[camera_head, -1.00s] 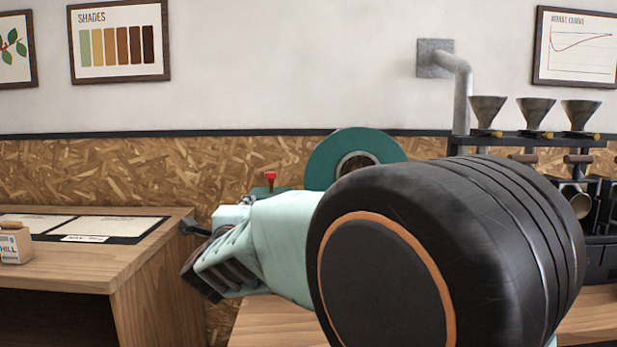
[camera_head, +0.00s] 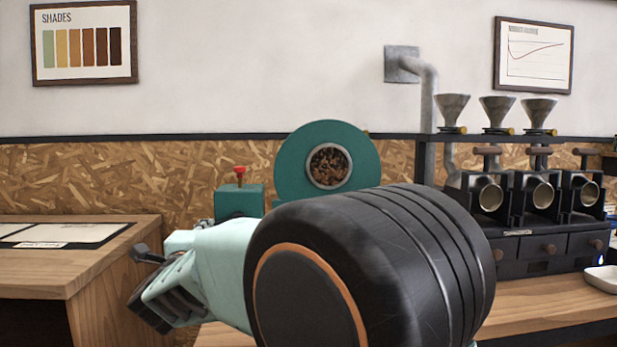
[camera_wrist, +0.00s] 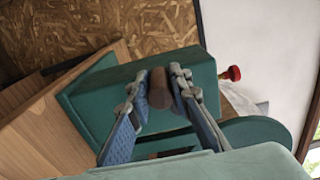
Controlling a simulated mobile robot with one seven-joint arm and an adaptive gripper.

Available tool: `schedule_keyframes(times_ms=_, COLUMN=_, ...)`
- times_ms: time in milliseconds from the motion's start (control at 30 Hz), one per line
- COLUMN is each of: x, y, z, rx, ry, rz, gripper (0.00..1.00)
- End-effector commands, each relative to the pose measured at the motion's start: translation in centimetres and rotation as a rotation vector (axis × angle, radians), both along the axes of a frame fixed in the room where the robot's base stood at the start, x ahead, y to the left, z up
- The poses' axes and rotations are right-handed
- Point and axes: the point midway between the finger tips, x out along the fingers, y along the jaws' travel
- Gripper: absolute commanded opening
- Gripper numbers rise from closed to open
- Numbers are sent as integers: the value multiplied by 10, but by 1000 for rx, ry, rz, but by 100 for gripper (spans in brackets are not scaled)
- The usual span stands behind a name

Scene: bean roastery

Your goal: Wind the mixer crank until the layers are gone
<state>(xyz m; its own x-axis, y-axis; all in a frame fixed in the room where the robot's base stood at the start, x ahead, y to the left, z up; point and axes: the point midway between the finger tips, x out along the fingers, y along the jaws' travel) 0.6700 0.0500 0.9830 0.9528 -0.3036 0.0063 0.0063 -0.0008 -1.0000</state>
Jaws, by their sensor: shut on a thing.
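The mixer is a green machine with a round drum (camera_head: 292,165) and a green box (camera_head: 239,200) topped by a red knob (camera_head: 239,171). The drum's round window (camera_head: 329,166) shows brown beans of mixed light and dark specks; I make out no clear layers at this size. In the wrist view, my gripper (camera_wrist: 158,82) is closed around the brown crank handle (camera_wrist: 159,97), a blue-padded finger on each side. The green box (camera_wrist: 110,85) lies behind the handle.
A wooden counter (camera_head: 85,260) with dark-framed sheets stands at left. At right, a black unit (camera_head: 540,245) with several drawers, small roaster drums and funnels stands on the bench (camera_head: 530,300), beside a white dish (camera_head: 602,278). A grey pipe (camera_head: 428,95) runs down the wall.

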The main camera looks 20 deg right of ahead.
Motion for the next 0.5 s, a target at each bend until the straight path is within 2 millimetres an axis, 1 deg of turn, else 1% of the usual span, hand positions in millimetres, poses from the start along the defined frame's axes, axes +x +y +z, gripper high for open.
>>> schedule_keyframes(times_ms=33, x=-1, y=-6, z=-13, rx=-1, ry=14, rz=-8, gripper=5)
schedule_keyframes(times_ms=100, x=-1, y=-7, z=-18, rx=-1, ry=12, rz=-9, gripper=5)
schedule_keyframes(times_ms=267, x=-2, y=-9, z=-19, rx=1, ry=8, rz=-8, gripper=5)
schedule_keyframes(times_ms=500, x=-8, y=-27, z=-37, rx=-1, ry=10, rz=-11, gripper=5)
